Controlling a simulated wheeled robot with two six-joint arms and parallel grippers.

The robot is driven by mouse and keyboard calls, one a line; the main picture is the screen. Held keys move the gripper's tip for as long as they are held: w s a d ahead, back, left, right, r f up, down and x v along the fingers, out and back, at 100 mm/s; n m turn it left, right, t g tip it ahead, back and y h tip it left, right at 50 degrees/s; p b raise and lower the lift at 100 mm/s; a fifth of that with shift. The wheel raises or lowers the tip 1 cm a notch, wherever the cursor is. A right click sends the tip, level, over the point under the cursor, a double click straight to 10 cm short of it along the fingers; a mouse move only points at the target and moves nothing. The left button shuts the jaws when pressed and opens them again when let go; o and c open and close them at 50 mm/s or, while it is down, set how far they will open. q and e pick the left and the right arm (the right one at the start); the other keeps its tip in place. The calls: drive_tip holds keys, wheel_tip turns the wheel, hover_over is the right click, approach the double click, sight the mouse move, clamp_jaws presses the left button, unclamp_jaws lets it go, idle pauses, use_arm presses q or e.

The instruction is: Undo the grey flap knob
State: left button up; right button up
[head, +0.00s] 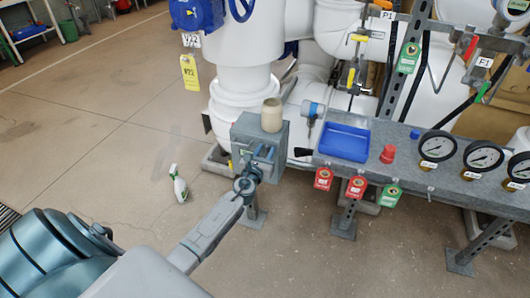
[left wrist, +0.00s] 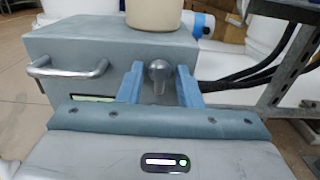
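The grey flap knob (left wrist: 159,70) is a small rounded knob on the front of a grey box (left wrist: 65,44), which also shows in the head view (head: 278,139). My left gripper (left wrist: 160,82) has its two blue fingers apart, one on each side of the knob. A gap shows between the knob and the right finger, and the left finger is close to it. In the head view my left gripper (head: 264,154) is at the box's front, and the knob is hard to make out there. My right gripper is not in view.
A bar handle (left wrist: 67,70) is on the box front, left of the knob. A beige pot (head: 271,115) stands on the box. A grey bench with a blue tray (head: 344,142) and gauges is to the right.

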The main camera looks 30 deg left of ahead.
use_arm(q)
clamp_jaws()
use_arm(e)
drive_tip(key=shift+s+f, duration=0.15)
use_arm(q)
drive_tip(key=shift+f+n, duration=0.1)
drive_tip(key=shift+n, duration=0.3)
drive_tip(key=shift+b, duration=0.3)
drive_tip(key=shift+n, duration=0.6)
drive_tip(key=shift+s+a+f+n+b, duration=0.1)
drive_tip(key=shift+n+b, duration=1.3)
drive_tip(key=shift+n, duration=2.1)
drive_tip(key=shift+a+f+n+b, duration=0.1)
drive_tip(key=shift+n+b, duration=1.3)
drive_tip(key=shift+n, duration=2.1)
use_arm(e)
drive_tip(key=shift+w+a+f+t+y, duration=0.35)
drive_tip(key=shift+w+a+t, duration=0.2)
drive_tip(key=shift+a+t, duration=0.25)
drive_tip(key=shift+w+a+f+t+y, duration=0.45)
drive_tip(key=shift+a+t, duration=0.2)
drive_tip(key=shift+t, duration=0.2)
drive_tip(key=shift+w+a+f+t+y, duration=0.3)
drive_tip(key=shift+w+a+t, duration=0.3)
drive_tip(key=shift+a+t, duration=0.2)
use_arm(q)
drive_tip(key=shift+r, duration=0.1)
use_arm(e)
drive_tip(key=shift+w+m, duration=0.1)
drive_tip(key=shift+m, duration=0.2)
